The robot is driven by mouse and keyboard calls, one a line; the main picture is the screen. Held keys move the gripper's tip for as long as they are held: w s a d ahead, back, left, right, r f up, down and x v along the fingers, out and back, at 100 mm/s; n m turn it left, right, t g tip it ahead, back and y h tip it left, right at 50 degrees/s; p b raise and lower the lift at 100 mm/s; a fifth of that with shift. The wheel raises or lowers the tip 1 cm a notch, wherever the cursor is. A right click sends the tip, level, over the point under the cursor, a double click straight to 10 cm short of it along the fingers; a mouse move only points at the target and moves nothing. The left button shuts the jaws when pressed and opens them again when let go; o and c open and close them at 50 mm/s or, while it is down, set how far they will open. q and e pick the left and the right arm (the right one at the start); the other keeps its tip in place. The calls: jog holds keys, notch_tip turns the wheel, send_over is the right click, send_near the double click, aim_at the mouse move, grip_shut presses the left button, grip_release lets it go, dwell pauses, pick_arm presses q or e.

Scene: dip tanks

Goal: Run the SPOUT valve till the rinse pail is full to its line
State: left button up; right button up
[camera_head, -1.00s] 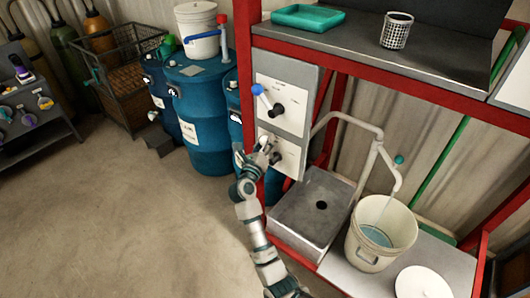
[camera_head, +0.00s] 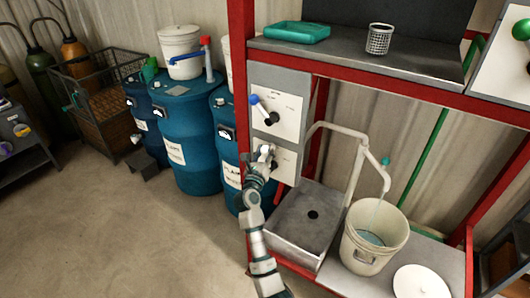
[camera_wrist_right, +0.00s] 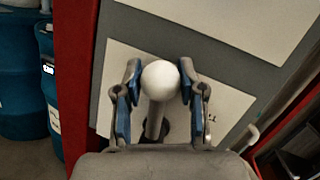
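My right gripper (camera_head: 262,157) is at the lower valve plate (camera_head: 284,168) on the red frame. In the right wrist view its two blue-padded fingers (camera_wrist_right: 160,82) sit on either side of the white ball knob (camera_wrist_right: 160,80) of a valve lever, closed against it as far as I can see. The white rinse pail (camera_head: 369,262) stands upright under the bent spout pipe (camera_head: 386,180). A thin stream (camera_head: 376,212) runs from the spout into the pail. Pale blue water (camera_head: 371,238) shows inside, below the rim. I cannot make out the fill line. My left gripper is out of view.
An upper valve with a blue knob (camera_head: 254,100) sits above my gripper. A grey basin (camera_head: 302,222) lies between the valves and the pail. A white lid (camera_head: 421,282) lies right of the pail. Blue drums (camera_head: 190,135) stand left of the red post (camera_head: 241,60).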

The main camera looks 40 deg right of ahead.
jog(key=shift+o, duration=1.4)
jog(key=shift+a+r, duration=0.1)
jog(key=shift+s+a, duration=0.1)
jog(key=shift+a, duration=0.05)
jog(key=v, duration=1.2)
